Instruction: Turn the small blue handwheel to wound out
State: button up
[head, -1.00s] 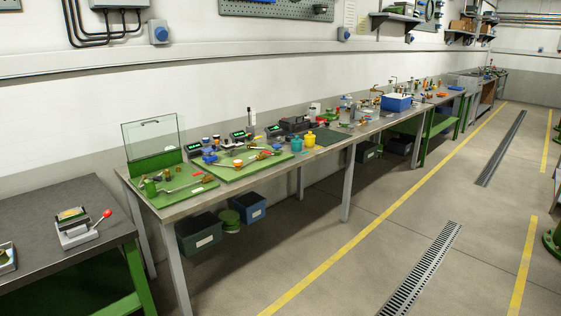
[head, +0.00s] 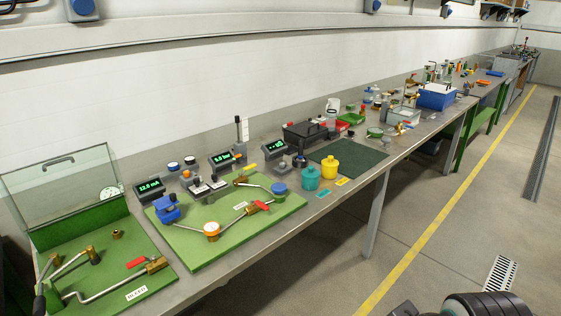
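A small blue handwheel (head: 279,188) lies at the right end of a pipe on a green board (head: 205,245) on the long bench. Its face looks up, and its exact setting is too small to read. A larger blue fitting (head: 167,208) stands at the board's left edge. An orange-rimmed round part (head: 212,230) and a red lever (head: 262,205) sit on the front pipe run. My gripper's fingers do not show in the head view. A dark rounded part at the bottom right edge looks like part of me.
A second green board with pipes (head: 95,262) and a clear shield (head: 62,180) is at the left. Several dark display boxes (head: 150,188) stand behind. A teal pot (head: 310,177) and yellow pot (head: 330,167) stand right of the handwheel's board. The floor before the bench is open.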

aim_at(278, 188)
jog(key=i+u, duration=0.1)
jog(key=i, duration=0.5)
jog(key=i+l, duration=0.1)
jog(key=i, duration=0.45)
jog(key=i+l+u, duration=0.15)
jog(key=i, duration=0.4)
jog(key=u, duration=3.5)
jog(key=i+l, duration=0.05)
